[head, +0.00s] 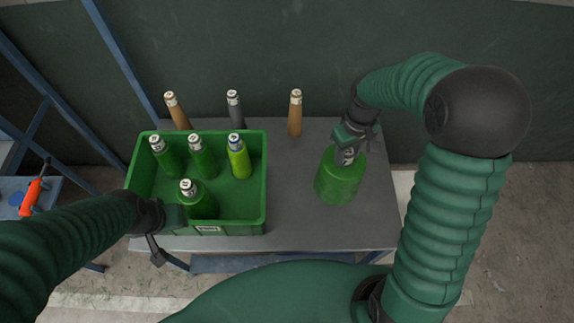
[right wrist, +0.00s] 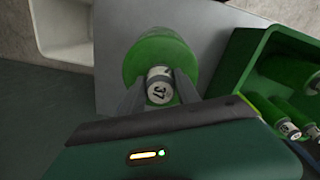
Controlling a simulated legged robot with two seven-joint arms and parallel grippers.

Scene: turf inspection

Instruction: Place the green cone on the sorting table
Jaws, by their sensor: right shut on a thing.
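My right gripper (head: 352,140) is shut on the silver neck of a wide green cone (head: 338,180), over the right part of the grey sorting table (head: 300,222). The cone looks upright; I cannot tell whether its base touches the top. In the right wrist view the green cone (right wrist: 160,55) shows from above, its neck, marked 37, between the two fingers (right wrist: 158,92). My left gripper (head: 168,222) is by the front left corner of the green crate (head: 250,215); its fingers are not clear enough to judge.
The table top between crate and cone is clear. An orange-handled tool (head: 32,197) lies at far left.

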